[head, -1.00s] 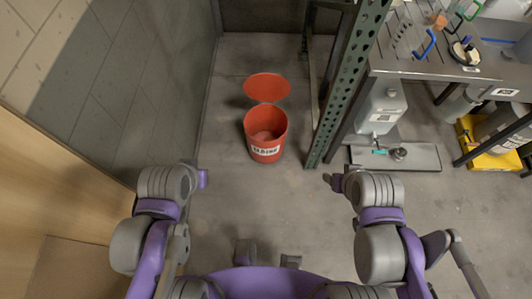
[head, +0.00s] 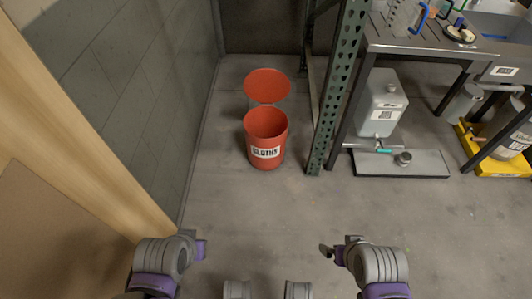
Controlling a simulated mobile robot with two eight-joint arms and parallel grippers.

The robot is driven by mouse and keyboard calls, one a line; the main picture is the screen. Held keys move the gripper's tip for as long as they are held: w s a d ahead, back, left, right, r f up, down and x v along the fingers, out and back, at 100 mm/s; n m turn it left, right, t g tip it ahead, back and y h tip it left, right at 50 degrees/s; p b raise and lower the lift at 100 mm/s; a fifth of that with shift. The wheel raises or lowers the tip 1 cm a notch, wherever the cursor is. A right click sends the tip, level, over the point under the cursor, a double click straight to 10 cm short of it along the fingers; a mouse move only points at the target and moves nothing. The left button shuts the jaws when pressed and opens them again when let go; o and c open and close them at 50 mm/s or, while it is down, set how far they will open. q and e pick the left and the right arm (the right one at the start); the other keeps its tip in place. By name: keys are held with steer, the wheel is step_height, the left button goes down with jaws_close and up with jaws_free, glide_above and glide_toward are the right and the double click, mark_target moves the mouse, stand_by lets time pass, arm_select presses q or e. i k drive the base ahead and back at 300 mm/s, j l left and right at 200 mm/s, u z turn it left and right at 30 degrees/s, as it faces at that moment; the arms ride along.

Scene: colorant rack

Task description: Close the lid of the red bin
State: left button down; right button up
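The red bin (head: 266,140) stands upright on the floor ahead of me, with a white "CLOTHS" label (head: 266,153) on its front. Its round red lid (head: 267,86) is open, raised behind the bin's back rim, so the bin's mouth shows. My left gripper (head: 203,249) is at the lower left, well in front of the bin and apart from it. My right gripper (head: 326,250) is at the lower right, also apart from the bin. Neither appears to hold anything. Their fingers are too small and turned to tell whether they are open.
A green perforated rack post (head: 338,90) stands close to the bin's right. A grey wall (head: 130,110) runs along the left. The floor before the bin is clear.

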mark_target(265, 85)
steer(key=i+z, duration=0.3)
steer(key=i, duration=0.3)
steer(key=i+z, duration=0.35)
steer(key=i, duration=0.3)
steer(key=i+j+z, duration=0.3)
steer(key=i, duration=0.25)
